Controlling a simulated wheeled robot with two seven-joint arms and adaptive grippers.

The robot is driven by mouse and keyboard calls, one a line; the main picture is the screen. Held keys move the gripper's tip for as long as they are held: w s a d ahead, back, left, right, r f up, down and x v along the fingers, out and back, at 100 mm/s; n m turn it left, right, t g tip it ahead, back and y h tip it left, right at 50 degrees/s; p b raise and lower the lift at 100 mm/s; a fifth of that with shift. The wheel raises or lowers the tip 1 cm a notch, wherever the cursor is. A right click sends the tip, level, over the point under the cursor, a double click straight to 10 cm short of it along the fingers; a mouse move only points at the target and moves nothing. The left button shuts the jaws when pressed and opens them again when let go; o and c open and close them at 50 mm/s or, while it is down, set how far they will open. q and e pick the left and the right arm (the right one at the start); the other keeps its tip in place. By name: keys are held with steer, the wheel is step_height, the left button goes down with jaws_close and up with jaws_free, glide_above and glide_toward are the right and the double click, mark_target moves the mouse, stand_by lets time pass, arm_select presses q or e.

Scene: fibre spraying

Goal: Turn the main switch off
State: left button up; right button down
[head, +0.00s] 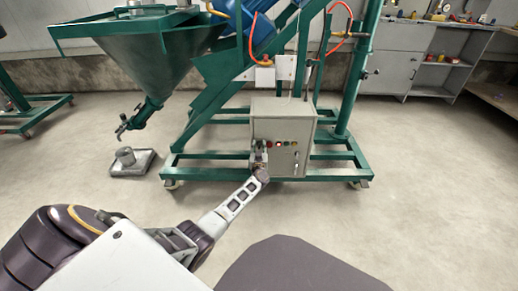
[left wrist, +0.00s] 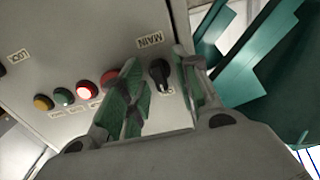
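The main switch (left wrist: 158,72) is a black rotary knob on the grey control box, beside a label reading MAIN (left wrist: 150,40). My left gripper (left wrist: 157,62) is open, with its green-padded fingers on either side of the knob. The right-hand finger is close to the knob; a gap shows on the other side. I cannot tell whether either finger touches it. In the head view the left gripper (head: 258,159) is at the left part of the control box (head: 283,112) front and hides the switch. My right gripper is not in view.
A red button (left wrist: 108,77), a lit red one (left wrist: 85,90), a green one (left wrist: 63,96) and a yellow one (left wrist: 43,102) line the panel. The box sits on a green machine frame (head: 210,155). A hopper (head: 135,60) stands left. Floor at right is clear.

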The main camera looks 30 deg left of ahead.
arm_select(q)
jaws_close()
steer(key=shift+n, duration=0.5)
steer(key=shift+n+p, duration=0.35)
steer(key=shift+n, duration=1.25)
steer(key=n, duration=0.4)
steer(key=shift+n, duration=0.3)
steer(key=n+b, duration=0.1)
steer(key=n, duration=0.3)
steer(key=shift+a+f, duration=0.1)
steer(key=shift+s+n, duration=0.1)
steer(key=shift+n, duration=2.3)
